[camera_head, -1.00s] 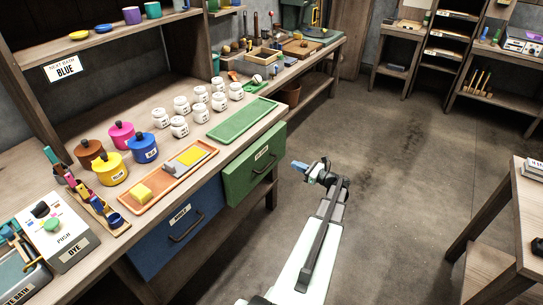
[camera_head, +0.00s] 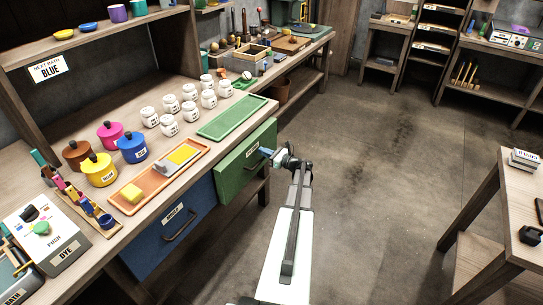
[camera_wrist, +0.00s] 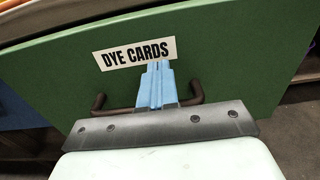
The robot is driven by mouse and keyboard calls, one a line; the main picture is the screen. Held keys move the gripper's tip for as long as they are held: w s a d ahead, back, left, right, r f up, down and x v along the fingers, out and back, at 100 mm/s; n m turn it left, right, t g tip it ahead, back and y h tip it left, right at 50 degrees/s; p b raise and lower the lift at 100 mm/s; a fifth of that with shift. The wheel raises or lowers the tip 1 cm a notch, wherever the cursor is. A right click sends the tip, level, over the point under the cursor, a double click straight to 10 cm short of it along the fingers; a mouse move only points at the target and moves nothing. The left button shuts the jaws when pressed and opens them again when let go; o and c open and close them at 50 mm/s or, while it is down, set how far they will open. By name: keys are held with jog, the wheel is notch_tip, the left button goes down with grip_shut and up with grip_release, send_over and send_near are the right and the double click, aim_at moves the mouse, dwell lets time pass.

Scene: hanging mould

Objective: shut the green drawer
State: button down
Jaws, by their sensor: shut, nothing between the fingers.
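The green drawer (camera_head: 240,165) sits under the bench top, with a white "DYE CARDS" label and a dark bar handle. Its green front (camera_wrist: 240,60) fills most of the wrist view. How far it stands out from the bench is hard to tell. My gripper (camera_head: 265,152) is at the right part of the drawer front in the head view. Its blue fingers (camera_wrist: 157,85) are shut and empty, in front of the handle (camera_wrist: 99,103) and just below the label (camera_wrist: 135,53). Whether they touch the drawer I cannot tell.
A blue drawer (camera_head: 172,225) is left of the green one. The bench above bears a green tray (camera_head: 232,117), an orange tray (camera_head: 135,205), white jars and coloured pots. A wooden table (camera_head: 505,195) stands at the right. The floor between is clear.

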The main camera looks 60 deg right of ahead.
aim_at(256, 148)
jog(key=shift+w, duration=0.6)
jog(key=shift+w, duration=2.65)
jog(key=shift+w+r, duration=0.1)
jog(key=s, duration=1.5)
